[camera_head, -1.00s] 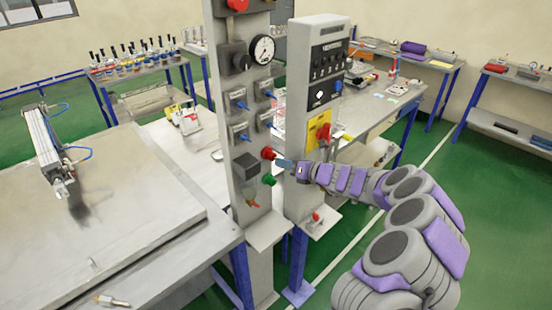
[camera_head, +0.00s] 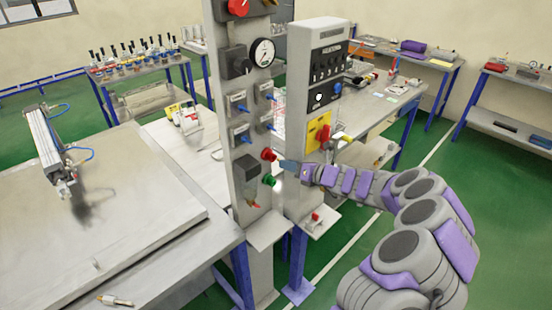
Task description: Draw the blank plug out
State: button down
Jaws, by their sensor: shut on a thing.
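A small red knob-like piece, which I take for the blank plug (camera_head: 268,155), sticks out of the front of the tall grey control panel (camera_head: 240,190), just above a green one. My gripper (camera_head: 283,163) reaches in from the right. Its blue-grey fingers are shut at the red piece and look to hold it by its right side. The fingertips are small here, so the exact grip is hard to see. The red piece appears close against the panel; I cannot tell whether any gap shows behind it.
A green button (camera_head: 268,180) sits just below my fingers. Valves with blue levers (camera_head: 243,109) and a gauge (camera_head: 262,52) are above. A second grey post (camera_head: 308,200) with a red switch (camera_head: 323,137) stands close behind my gripper. The floor to the right is open.

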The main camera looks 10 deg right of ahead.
jog(key=s+d+r+p, duration=0.2)
jog(key=s+r+p, duration=0.1)
jog(key=r+p, duration=0.3)
jog(key=shift+s+d+r+p, duration=0.3)
jog(key=shift+r+p, duration=0.05)
jog(key=shift+p, duration=0.2)
jog(key=shift+f, duration=0.1)
dwell(0.6)
